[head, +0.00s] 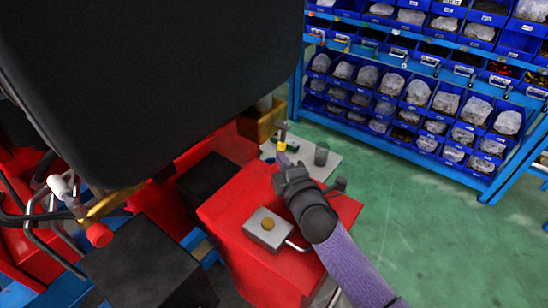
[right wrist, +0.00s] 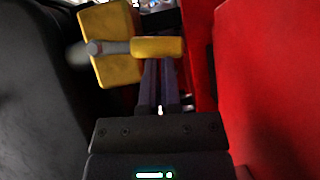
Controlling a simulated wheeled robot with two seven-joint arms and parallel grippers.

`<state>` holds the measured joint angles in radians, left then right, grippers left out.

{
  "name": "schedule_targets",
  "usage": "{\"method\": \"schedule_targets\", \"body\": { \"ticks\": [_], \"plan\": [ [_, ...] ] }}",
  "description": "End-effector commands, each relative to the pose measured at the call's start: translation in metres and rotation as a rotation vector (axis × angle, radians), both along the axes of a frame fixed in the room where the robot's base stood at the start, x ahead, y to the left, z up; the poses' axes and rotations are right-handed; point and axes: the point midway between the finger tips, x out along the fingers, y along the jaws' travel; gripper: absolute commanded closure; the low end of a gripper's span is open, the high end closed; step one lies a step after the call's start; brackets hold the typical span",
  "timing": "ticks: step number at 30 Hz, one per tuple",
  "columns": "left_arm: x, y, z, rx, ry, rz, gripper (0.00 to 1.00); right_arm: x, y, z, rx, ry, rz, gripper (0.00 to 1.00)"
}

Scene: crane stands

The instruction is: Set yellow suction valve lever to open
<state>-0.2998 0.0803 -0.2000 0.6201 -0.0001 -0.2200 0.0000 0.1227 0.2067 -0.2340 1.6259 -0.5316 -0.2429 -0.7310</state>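The yellow lever (right wrist: 157,47) lies level across the right wrist view, on a grey rod that crosses in front of a yellow block (right wrist: 118,75). In the head view, a small yellow piece (head: 281,146) shows just beyond my right gripper (head: 283,162). My right gripper (right wrist: 161,65) has its two fingers close together, with no object visible between them. Its fingertips reach the lower edge of the lever. The lever hides the very tips, so I cannot tell whether they touch. My left gripper is not in view.
A red wall (right wrist: 265,90) is close on the right in the wrist view. A blue shelf of bins (head: 420,95) stands behind. Green floor (head: 400,220) is clear.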

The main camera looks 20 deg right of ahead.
Motion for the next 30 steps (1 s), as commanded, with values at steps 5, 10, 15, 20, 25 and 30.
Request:
{"method": "schedule_targets", "body": {
  "ticks": [5, 10, 15, 20, 25, 30],
  "plan": [
    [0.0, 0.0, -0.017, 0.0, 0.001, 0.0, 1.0, 0.003, -0.003, -0.004, -0.057, -0.051, 0.001, 1.0],
    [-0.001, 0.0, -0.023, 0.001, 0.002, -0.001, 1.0, 0.005, -0.005, -0.003, -0.089, -0.077, 0.002, 1.0],
    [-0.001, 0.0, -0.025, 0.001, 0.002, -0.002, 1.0, 0.005, -0.005, -0.003, -0.102, -0.086, 0.002, 1.0],
    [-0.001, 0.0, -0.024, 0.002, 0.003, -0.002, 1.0, 0.005, -0.005, -0.002, -0.104, -0.087, 0.002, 1.0],
    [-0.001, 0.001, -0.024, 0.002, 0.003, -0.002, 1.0, 0.005, -0.005, -0.002, -0.103, -0.087, 0.003, 1.0],
    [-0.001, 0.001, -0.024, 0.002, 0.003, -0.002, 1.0, 0.006, -0.005, -0.002, -0.103, -0.087, 0.003, 1.0]
  ]
}}
